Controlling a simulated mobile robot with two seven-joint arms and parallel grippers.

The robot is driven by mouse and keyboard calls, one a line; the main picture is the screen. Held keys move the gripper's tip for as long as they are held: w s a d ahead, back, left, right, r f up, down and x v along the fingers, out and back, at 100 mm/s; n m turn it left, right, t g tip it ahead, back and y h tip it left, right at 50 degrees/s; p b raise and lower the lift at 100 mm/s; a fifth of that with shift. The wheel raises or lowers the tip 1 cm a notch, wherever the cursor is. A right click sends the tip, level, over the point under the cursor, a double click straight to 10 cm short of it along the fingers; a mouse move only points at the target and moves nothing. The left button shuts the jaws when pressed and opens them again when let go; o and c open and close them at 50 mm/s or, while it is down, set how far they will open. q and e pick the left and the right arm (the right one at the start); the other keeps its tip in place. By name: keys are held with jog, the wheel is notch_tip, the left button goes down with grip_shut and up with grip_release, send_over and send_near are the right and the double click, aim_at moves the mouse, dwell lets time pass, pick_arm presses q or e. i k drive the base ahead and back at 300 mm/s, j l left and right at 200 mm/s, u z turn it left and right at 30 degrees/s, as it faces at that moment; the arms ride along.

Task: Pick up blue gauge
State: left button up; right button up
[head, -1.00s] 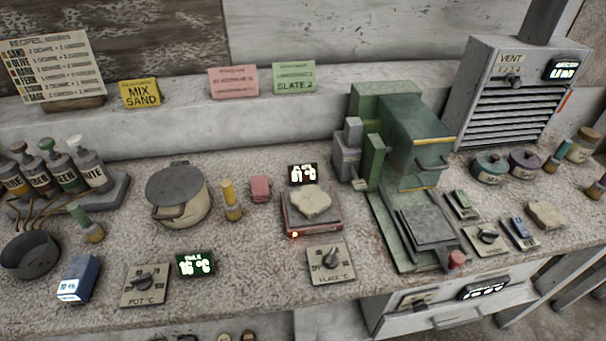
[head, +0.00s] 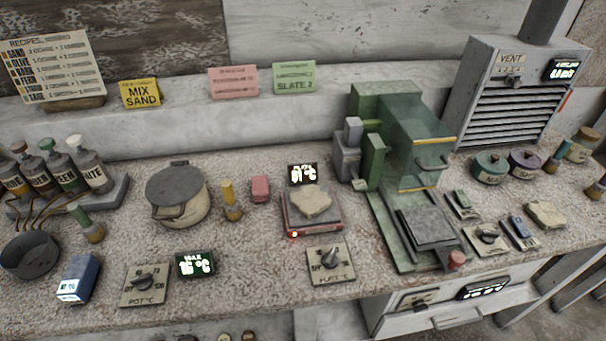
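A blue box-shaped gauge (head: 80,274) with a small lit white display on its front stands upright at the front left of the speckled counter (head: 230,312). Neither of my grippers is in view.
A lidded pot (head: 180,195), a hot plate (head: 312,210) bearing a pale lump, and a green press (head: 405,150) stand along the counter. A bottle rack (head: 115,190) is at the left. The counter's front edge is close below the gauge.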

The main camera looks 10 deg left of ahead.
aim_at(78, 282)
jog(key=u, duration=2.1)
